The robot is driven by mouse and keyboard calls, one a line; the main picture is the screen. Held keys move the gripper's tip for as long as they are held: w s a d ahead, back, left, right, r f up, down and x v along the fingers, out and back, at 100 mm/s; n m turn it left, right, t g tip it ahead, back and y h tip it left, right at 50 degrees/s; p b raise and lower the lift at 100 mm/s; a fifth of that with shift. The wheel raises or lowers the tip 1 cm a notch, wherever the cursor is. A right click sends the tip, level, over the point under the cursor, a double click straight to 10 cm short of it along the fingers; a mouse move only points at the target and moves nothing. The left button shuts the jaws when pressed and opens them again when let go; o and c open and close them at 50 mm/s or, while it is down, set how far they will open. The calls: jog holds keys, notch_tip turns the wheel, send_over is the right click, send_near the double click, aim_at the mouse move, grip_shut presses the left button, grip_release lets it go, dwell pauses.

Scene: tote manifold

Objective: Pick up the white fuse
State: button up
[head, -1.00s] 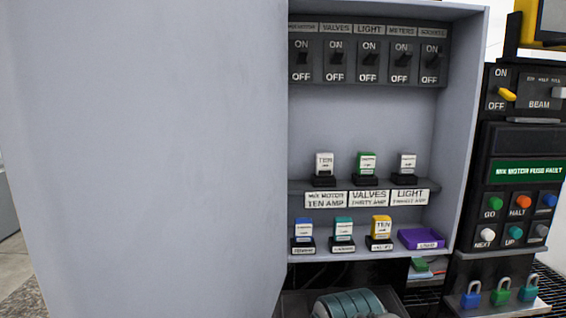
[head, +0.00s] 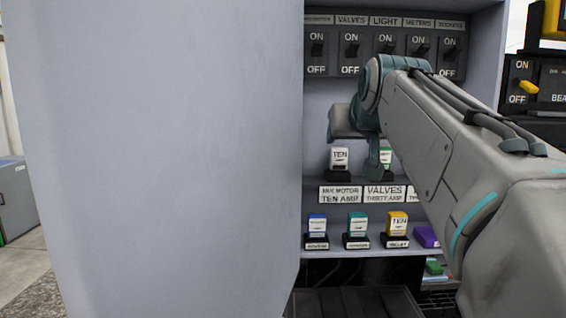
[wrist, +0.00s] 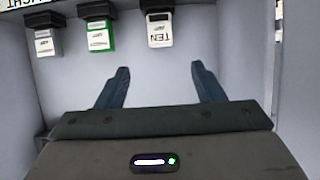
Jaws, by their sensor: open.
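The white fuse (head: 340,158), marked TEN, stands upright in a black holder on the upper shelf, above the MIX MOTOR TEN AMP label. In the wrist view the white fuse (wrist: 160,28) appears upside down at the top, ahead of the gap between my fingers. My gripper (wrist: 160,74) is open and empty, its two dark blue fingers apart and short of the fuse. The head view shows my arm reaching into the cabinet, with a gripper part just right of the fuse. A green-and-white fuse (wrist: 97,37) and a grey-white fuse (wrist: 45,42) are beside it.
A row of switches (head: 386,48) is above. The grey cabinet door (head: 150,150) fills the left.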

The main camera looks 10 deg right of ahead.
aim_at(340, 154)
jog(key=p+x, duration=0.1)
jog(key=x, duration=0.6)
jog(key=shift+w+f, duration=0.1)
jog(key=shift+w, duration=0.05)
jog(key=p+x, duration=0.1)
jog(key=x, duration=0.1)
jog(key=p+x, duration=0.1)
jog(key=x, duration=0.2)
jog(key=shift+w+f+p, duration=0.15)
jog(key=shift+f+p, duration=0.15)
jog(key=shift+f, duration=0.2)
jog(key=c, duration=1.1)
